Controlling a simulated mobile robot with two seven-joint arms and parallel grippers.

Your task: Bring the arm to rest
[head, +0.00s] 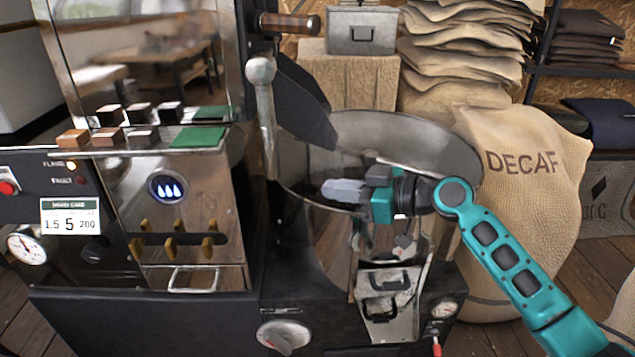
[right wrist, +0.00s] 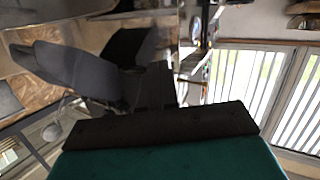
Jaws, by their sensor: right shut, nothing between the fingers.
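My right arm (head: 510,262) is teal with dark pads and comes in from the lower right in the head view. My right gripper (head: 334,190) is shut and empty. Its fingers point left, in front of the rim of the round metal cooling bin (head: 440,143). How far it is from the bin wall, I cannot tell. In the right wrist view, the teal and black gripper body (right wrist: 165,130) fills the bottom. My left gripper does not show.
The roasting machine (head: 200,255) with a lever (head: 263,110) and dark chute (head: 300,105) stands on the left. A burlap DECAF sack (head: 530,190) stands to the right of the bin. More sacks (head: 465,50) are stacked behind. Some wooden floor shows at the right.

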